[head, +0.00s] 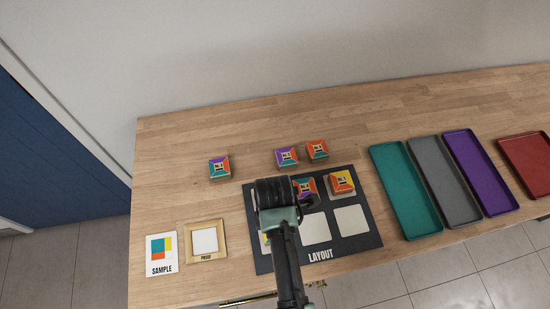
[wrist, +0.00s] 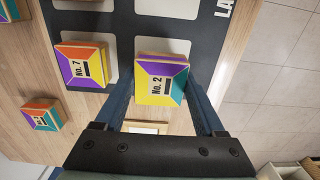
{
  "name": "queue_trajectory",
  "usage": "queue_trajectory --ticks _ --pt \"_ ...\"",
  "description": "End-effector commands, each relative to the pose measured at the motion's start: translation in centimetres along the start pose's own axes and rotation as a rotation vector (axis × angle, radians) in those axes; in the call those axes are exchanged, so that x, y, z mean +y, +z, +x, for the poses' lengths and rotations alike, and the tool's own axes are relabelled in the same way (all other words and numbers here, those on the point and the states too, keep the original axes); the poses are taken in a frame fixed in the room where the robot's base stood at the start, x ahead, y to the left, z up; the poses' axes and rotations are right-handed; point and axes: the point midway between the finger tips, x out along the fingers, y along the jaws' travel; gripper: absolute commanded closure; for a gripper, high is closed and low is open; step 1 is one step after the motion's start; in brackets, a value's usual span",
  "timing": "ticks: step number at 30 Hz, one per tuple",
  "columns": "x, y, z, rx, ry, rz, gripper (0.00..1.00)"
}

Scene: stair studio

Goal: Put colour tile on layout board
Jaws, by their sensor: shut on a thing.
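The dark layout board (head: 352,253) lies near the table's front edge with pale square pads. My gripper (wrist: 165,95) is shut on a colour tile marked No. 2 (wrist: 160,84), with yellow, purple and teal faces. The held tile is over the front-left pad; I cannot tell whether it touches. Only a yellow bit of it shows past my arm in the head view. A tile marked No. 7 (wrist: 82,66) sits beside it on the back-left pad. Two more tiles sit on the back-middle (head: 305,187) and back-right (head: 342,183) pads. The front-middle (head: 315,228) and front-right (head: 351,220) pads are bare.
Loose tiles stand behind the board: one at left (head: 219,167) and a pair (head: 287,157) (head: 317,151). A sample card (head: 162,268) and a proof frame (head: 187,242) lie left. Teal (head: 405,192), grey (head: 438,180), purple (head: 480,172) and red (head: 525,165) trays stand right.

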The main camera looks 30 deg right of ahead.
Motion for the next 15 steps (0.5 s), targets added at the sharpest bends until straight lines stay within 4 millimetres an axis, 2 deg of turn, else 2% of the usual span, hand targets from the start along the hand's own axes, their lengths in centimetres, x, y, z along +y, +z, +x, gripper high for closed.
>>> queue_trajectory --ticks 1,5,15 --pt "-0.1 0.1 0.9 0.0 -0.005 0.001 0.85" --pt "-0.1 0.0 2.3 0.0 -0.003 0.0 0.85" --pt "0.0 0.0 2.6 0.0 0.0 0.0 0.85"
